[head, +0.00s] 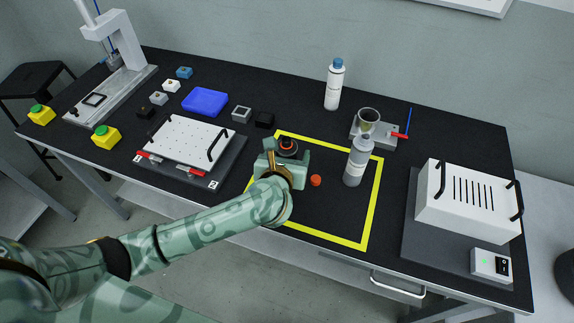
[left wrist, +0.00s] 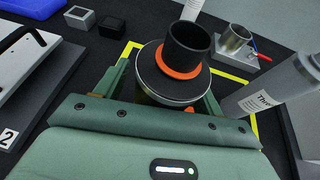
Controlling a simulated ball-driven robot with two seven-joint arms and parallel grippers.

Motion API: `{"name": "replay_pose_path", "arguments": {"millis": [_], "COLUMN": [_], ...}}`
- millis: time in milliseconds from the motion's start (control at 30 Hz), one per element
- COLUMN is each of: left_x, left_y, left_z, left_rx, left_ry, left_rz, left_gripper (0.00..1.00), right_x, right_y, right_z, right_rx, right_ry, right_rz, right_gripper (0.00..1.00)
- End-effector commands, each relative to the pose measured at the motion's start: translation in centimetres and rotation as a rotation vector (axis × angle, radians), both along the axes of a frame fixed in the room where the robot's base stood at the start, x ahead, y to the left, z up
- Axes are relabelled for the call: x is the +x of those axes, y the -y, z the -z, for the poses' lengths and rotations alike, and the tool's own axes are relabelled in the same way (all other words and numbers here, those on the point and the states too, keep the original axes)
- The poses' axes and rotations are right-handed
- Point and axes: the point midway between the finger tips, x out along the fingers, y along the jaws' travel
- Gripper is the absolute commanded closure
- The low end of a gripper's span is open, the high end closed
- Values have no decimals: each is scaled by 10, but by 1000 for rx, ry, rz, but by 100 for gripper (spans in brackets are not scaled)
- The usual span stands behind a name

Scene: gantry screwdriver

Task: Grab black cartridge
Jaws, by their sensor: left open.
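A black open-topped cylinder with an orange ring (left wrist: 186,48), which looks like the black cartridge, sits upright on a round dark-topped metallic body (left wrist: 160,84). It also shows in the head view (head: 287,147), inside the yellow outline. My left gripper (head: 282,163) is open, with its fingers on either side of the round body in the left wrist view (left wrist: 165,92). I cannot tell whether they touch it. The lower part of the body is hidden by the gripper. My right gripper is not in view.
A grey bottle (head: 358,162) and an orange cap (head: 316,180) stand right of my gripper. A metal cup (head: 368,118) in a stand and a white bottle (head: 334,85) are behind. A small black box (head: 264,120) is at the back left. The outlined area's front right is clear.

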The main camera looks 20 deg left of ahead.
Motion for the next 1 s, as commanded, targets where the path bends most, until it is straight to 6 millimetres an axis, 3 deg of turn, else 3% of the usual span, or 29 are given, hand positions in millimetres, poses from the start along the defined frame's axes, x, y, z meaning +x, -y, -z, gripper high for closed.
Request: {"name": "replay_pose_path", "arguments": {"millis": [100, 133, 333, 667, 900, 1000], "left_x": [0, 0, 0, 0, -2, -19], "left_y": [0, 0, 0, 0, 2, 11], "left_z": [-1, -1, -1, -6, -42, -64], "left_rx": [0, 0, 0, 0, -4, -6], "left_ry": [1, 1, 1, 4, 8, 8], "left_rz": [0, 0, 0, 1, 1, 1], "left_gripper": [32, 37, 92, 91, 91, 91], "right_x": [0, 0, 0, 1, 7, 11], "right_y": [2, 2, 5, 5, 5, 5], "right_z": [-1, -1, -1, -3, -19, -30], "right_rx": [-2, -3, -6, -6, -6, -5], "right_ry": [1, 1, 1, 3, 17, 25], "right_rz": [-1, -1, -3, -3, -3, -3], "right_gripper": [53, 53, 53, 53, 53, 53]}}
